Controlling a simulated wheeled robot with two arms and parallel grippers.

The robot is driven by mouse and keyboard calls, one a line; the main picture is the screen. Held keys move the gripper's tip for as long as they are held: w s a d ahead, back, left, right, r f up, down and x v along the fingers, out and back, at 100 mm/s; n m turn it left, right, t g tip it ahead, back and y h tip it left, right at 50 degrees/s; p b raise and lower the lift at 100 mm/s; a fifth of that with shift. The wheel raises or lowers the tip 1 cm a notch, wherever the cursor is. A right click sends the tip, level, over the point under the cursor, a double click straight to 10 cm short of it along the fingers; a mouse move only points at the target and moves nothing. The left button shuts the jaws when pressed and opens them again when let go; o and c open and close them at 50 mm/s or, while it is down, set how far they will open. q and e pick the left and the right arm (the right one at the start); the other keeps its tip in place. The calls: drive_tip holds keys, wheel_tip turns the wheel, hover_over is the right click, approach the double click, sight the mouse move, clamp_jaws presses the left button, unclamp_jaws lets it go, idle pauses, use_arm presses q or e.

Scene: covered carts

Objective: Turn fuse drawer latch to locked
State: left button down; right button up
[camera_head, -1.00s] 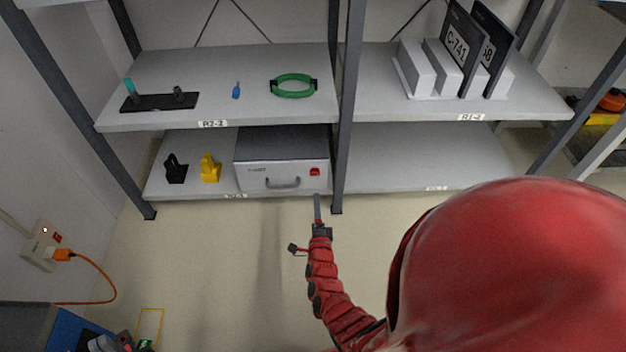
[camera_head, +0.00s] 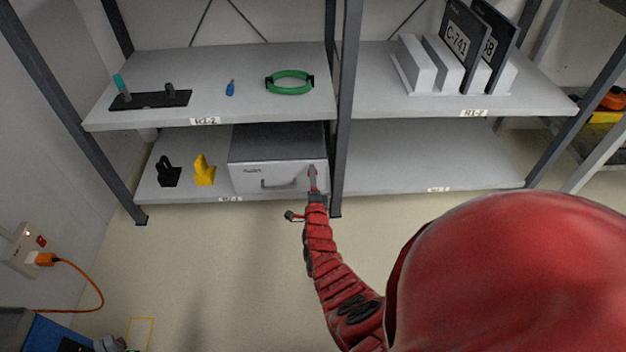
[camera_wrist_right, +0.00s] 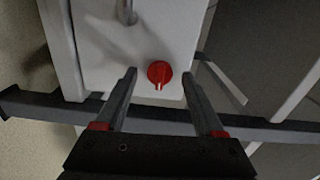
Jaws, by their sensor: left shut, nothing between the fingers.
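The fuse drawer (camera_head: 265,178) is a grey box with a bar handle (camera_head: 285,184) on the lower left shelf. Its latch is a round red knob (camera_wrist_right: 159,72) with a pale mark pointing down in the right wrist view. In the head view the knob is largely hidden behind my right gripper (camera_head: 312,178), which is in front of the drawer's right end. In the right wrist view this gripper (camera_wrist_right: 160,76) is open, its fingertips on either side of the knob with gaps between. Contact is not visible. My left gripper is not in view.
A dark shelf post (camera_head: 342,110) stands just right of the drawer. A black part (camera_head: 168,173) and a yellow part (camera_head: 204,171) sit to its left. The upper shelf (camera_head: 210,70) is close above it. The lower right shelf (camera_head: 430,155) is clear.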

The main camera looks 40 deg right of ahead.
clamp_jaws()
drive_tip(key=shift+n, duration=0.3)
drive_tip(key=shift+n+p, duration=0.7)
drive_tip(key=shift+n, duration=7.7)
